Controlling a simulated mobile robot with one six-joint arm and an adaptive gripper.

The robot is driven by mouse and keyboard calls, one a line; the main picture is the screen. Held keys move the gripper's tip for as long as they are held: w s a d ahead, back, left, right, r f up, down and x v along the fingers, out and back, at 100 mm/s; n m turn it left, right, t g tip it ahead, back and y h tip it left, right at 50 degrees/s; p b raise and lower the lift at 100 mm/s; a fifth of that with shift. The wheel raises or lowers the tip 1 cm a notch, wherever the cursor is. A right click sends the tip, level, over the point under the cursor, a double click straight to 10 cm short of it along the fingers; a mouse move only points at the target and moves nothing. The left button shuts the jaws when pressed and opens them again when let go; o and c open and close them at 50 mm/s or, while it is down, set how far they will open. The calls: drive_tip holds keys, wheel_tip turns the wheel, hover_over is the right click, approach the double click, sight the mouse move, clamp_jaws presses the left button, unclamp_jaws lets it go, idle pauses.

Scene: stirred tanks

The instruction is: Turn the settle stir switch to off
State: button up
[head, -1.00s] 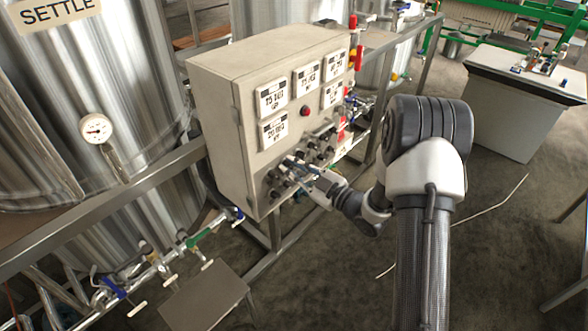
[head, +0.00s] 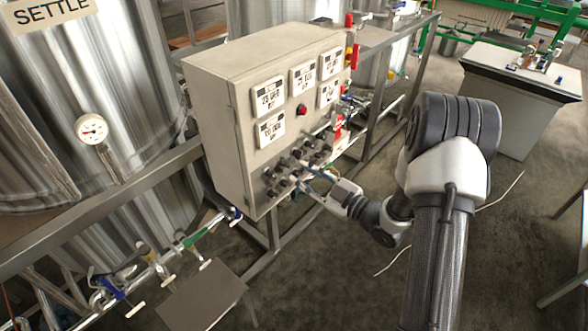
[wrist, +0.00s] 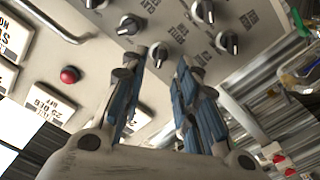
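A grey control box (head: 215,115) carries rows of black rotary switches (head: 270,192) low on its front. My gripper (head: 304,172) is just in front of the switches, reaching in from the right. In the wrist view its blue-padded fingers (wrist: 162,75) are apart with nothing between them. One black switch (wrist: 159,54) with a pale pointer mark shows just beyond the gap. Another switch (wrist: 228,43) is right of the right fingertip.
White display meters (head: 270,97) and a red button (head: 302,110) are above the switches. The steel settle tank (head: 50,120) with a dial gauge (head: 91,128) stands left. A metal frame rail (head: 110,205) and valves run below. Open floor lies right of the box.

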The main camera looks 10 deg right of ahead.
drive_tip(key=v, duration=0.6)
drive_tip(key=shift+s+d, duration=0.2)
drive_tip(key=shift+s, duration=0.1)
drive_tip(key=shift+w, duration=0.1)
drive_tip(key=w+d+r+m+g+h, duration=0.2)
drive_tip(key=w+d+r+h, duration=0.1)
drive_tip(key=w+r+h, duration=0.4)
drive_tip(key=s+d+r+m+g+h, duration=0.1)
drive_tip(key=s+r+m+g+h, duration=0.1)
drive_tip(key=s+r+m+h, duration=0.45)
drive_tip(key=s+a+m+g+y, duration=0.1)
drive_tip(key=s+a+g, duration=0.1)
drive_tip(key=s, duration=0.7)
drive_tip(key=s+a+m+g+y, duration=0.1)
drive_tip(key=s+a+m+g, duration=0.1)
drive_tip(key=s+a, duration=0.3)
drive_tip(key=s+a+m+g+y, duration=0.1)
drive_tip(key=s+a+m+g, duration=0.1)
drive_tip(key=s, duration=1.1)
drive_tip(key=shift+s+a+r, duration=0.2)
drive_tip(key=shift+a+r, duration=0.1)
drive_tip(key=shift+a, duration=0.6)
